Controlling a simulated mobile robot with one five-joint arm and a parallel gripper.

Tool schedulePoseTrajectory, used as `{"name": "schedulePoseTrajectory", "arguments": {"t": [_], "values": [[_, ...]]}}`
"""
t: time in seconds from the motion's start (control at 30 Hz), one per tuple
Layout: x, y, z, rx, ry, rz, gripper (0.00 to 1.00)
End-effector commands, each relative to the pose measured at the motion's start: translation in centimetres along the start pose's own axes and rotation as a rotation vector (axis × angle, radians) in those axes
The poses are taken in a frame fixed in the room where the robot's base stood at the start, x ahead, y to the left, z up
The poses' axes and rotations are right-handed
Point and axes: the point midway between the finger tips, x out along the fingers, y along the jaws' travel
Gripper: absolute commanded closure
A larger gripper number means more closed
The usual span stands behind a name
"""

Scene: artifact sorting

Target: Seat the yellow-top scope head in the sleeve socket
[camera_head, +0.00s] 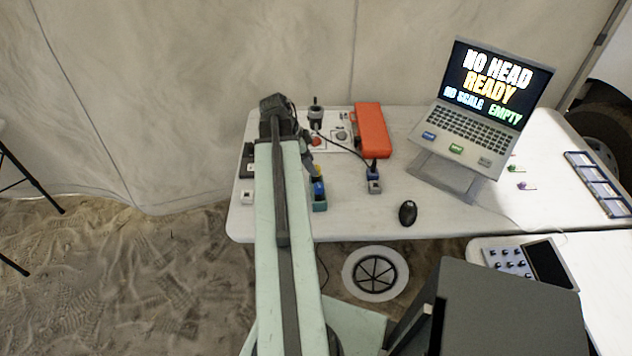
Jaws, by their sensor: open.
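My arm reaches from the bottom over the table's left part. My gripper (308,142) is at its far end, small and partly hidden by the wrist; it is open. A small teal and blue block with a yellow patch (319,190) stands just below the gripper, apart from it; I cannot tell for sure that it is the yellow-top scope head. A dark upright cylinder (316,115) stands on a white panel (340,145) beyond the gripper. A small grey-blue holder with a dark upright piece (373,183) stands to the right. I cannot tell which is the sleeve socket.
A laptop (490,95) reads "NO HEAD READY NO SCALE EMPTY". An orange case (371,130) lies by the panel, with a cable nearby. A black mouse (407,212) sits near the front edge. Small items lie left of my arm. The table between holder and laptop is clear.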

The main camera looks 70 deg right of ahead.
Motion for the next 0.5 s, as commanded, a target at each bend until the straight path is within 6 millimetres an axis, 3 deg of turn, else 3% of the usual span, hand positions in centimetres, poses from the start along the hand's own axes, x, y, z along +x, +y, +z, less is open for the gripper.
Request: {"name": "schedulePoseTrajectory", "arguments": {"t": [0.13,0.33,0.5], "values": [[1.3,-0.2,0.2,0.000,0.000,0.000,0.48],[4.9,-0.4,0.3,-0.001,0.000,-0.001,0.48],[5.1,-0.4,0.1,-0.002,0.000,-0.001,0.48]]}}
